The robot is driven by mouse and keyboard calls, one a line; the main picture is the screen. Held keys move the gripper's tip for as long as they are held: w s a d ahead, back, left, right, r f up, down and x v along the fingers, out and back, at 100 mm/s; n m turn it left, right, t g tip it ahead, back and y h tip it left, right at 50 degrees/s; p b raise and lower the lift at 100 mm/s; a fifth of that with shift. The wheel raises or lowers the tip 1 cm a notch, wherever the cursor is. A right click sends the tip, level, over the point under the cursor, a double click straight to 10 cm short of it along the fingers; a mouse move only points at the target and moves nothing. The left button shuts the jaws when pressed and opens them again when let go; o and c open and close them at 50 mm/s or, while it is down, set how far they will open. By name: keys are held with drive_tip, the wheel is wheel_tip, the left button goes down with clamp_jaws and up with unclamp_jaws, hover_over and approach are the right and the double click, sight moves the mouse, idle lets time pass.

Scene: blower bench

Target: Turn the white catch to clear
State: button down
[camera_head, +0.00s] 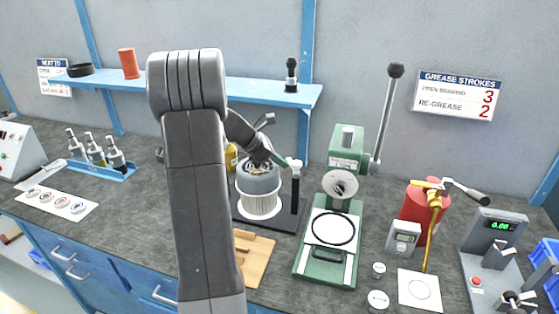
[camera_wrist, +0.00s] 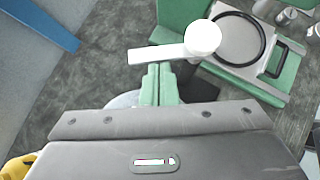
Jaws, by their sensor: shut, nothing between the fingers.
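The white catch (camera_wrist: 203,38) shows in the wrist view as a round white cap with a flat arm pointing left. In the head view the catch (camera_head: 294,164) sits on top of a dark post beside the blower unit (camera_head: 258,190). My gripper (camera_wrist: 157,82) has green fingers, shut and empty. Their tips are at the near side of the catch's arm, close to or touching it; I cannot tell which. In the head view my gripper (camera_head: 278,160) is just left of the catch, above the blower unit. My wrist hides most of the blower unit in the wrist view.
A green press (camera_head: 335,205) with a tall lever (camera_head: 385,120) stands right of the post. A blue shelf (camera_head: 260,92) runs along the wall behind. A wooden board (camera_head: 253,255) lies in front. A red cylinder (camera_head: 413,210) stands farther right.

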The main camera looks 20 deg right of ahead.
sight(288, 161)
drive_tip(key=shift+w, duration=0.1)
drive_tip(key=m+g+p, duration=0.1)
drive_tip(key=d+m+p, duration=0.1)
drive_tip(key=p, duration=0.1)
drive_tip(key=m+g+p, duration=0.1)
drive_tip(key=shift+w+d+r+g+y, duration=0.2)
drive_tip(key=shift+w+d+g+y, duration=0.1)
drive_tip(key=shift+w, duration=0.1)
drive_tip(key=shift+w+d+f+m+g+y+p, duration=0.1)
drive_tip(key=shift+d+f+m+g+y+p, duration=0.15)
drive_tip(key=shift+d+m+g+p, duration=0.65)
drive_tip(key=shift+a+t+p, duration=0.1)
drive_tip(key=shift+t+p, duration=0.2)
drive_tip(key=shift+p, duration=0.05)
drive_tip(key=shift+s+a, duration=0.5)
drive_tip(key=shift+a, duration=0.15)
drive_tip(key=b+v, duration=0.1)
drive_tip(key=v, duration=1.2)
drive_tip(key=shift+w+r+b, duration=0.2)
drive_tip(key=shift+r+b, duration=0.15)
